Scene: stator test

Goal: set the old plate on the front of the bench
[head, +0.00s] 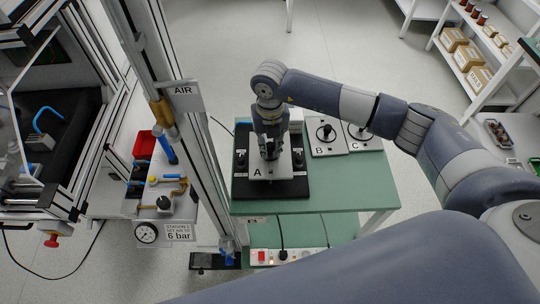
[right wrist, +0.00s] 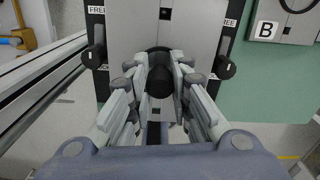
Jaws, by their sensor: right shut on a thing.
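The old plate, grey and marked A (head: 284,172), lies on the black fixture (head: 293,190) on the green bench (head: 362,193). It also shows in the right wrist view (right wrist: 190,40). My right gripper (head: 270,154) is over the plate from above. In the right wrist view its fingers (right wrist: 160,88) are shut around the plate's black knob. Black knobs with FREE labels stand at both sides of the plate on the fixture. I cannot tell whether the plate is lifted clear of the fixture. My left gripper is not in view.
Plates B (head: 325,145) and C (head: 367,143) lie at the back right of the bench. Bare green surface shows right of the fixture and in a strip in front of it. The AIR post (head: 190,120) stands close on the left. A power strip (head: 290,257) is on the lower shelf.

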